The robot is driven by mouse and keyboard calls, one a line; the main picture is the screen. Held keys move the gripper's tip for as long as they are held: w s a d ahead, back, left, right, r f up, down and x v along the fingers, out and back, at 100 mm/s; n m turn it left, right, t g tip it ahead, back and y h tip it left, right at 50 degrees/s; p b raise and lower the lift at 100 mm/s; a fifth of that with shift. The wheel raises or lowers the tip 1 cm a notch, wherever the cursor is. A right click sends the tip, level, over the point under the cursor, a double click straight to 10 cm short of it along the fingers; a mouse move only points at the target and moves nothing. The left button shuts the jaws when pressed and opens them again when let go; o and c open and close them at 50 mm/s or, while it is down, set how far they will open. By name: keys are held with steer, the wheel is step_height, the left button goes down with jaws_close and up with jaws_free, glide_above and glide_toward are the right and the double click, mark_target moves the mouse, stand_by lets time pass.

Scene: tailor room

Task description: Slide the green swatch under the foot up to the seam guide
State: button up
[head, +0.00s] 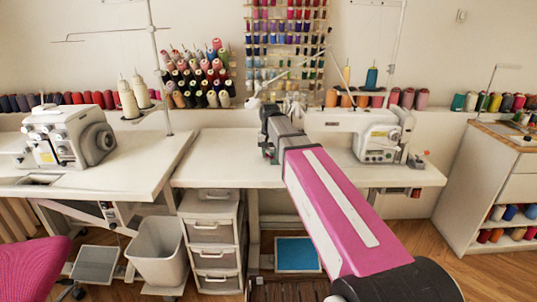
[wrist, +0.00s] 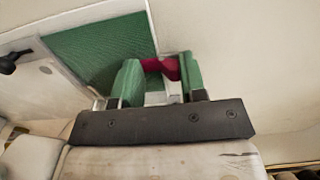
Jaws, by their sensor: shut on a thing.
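In the wrist view, the green swatch (wrist: 98,48) lies flat on a pale surface at the upper left, against a light metal edge. My gripper (wrist: 160,82) has two green fingers, closed on a dark red piece (wrist: 160,68) at the swatch's near right corner. I cannot tell whether this piece is joined to the swatch. In the head view, my arm reaches to the left part of the white sewing machine (head: 365,130) on the middle table (head: 215,160). I cannot make out the foot or the seam guide.
Another white machine (head: 68,136) stands on the left table (head: 125,165). Cone thread stands (head: 200,80) are along the back wall. A drawer unit (head: 212,240) and a grey bin (head: 157,250) stand below. The middle table's left part is bare.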

steer(key=o, duration=1)
